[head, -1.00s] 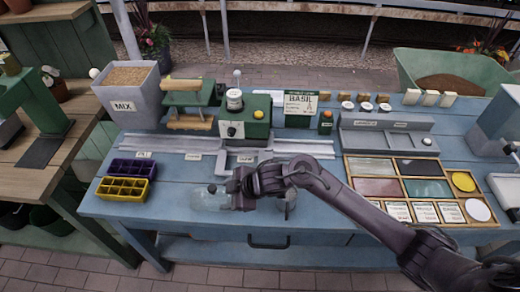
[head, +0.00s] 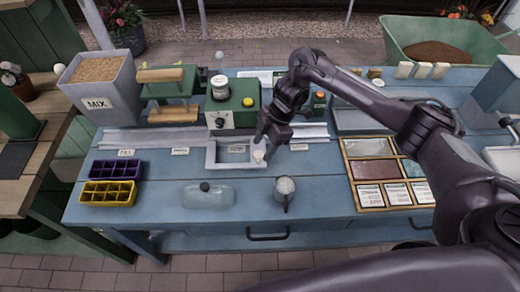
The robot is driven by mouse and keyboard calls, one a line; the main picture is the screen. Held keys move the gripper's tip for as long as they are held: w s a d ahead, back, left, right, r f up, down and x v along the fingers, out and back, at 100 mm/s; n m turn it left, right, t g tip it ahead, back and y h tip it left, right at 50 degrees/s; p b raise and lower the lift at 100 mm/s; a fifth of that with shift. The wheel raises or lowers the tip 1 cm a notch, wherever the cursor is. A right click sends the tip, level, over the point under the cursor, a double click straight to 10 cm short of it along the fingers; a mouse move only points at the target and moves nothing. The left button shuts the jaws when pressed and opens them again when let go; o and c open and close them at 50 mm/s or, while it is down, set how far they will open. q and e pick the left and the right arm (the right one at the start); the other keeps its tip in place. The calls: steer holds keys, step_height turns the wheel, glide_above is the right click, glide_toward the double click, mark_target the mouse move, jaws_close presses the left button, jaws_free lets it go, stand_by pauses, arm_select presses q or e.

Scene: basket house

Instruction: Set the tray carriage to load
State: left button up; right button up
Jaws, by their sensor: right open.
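The tray carriage (head: 211,155) is a pale grey open frame on the long grey rail (head: 140,138) at the table's middle, at the label that seems to read SOW (head: 237,149). A small white knob (head: 258,156) stands at its right side. My right gripper (head: 264,146) is open and points down over that knob; I cannot tell whether it touches it. Part of the carriage's right end is hidden by the gripper. Another label (head: 294,148), too small to read surely, lies to the right on the rail. My left gripper is not in view.
Purple (head: 117,169) and yellow (head: 107,193) cell trays sit at left. A green machine (head: 236,112) stands behind the carriage. A wooden sectioned box (head: 349,171) is at right.

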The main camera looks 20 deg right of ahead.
steer(key=shift+x, duration=1.1)
steer(key=shift+a+f, duration=0.1)
steer(key=shift+f, duration=0.2)
steer(key=shift+w, duration=0.1)
jaws_close()
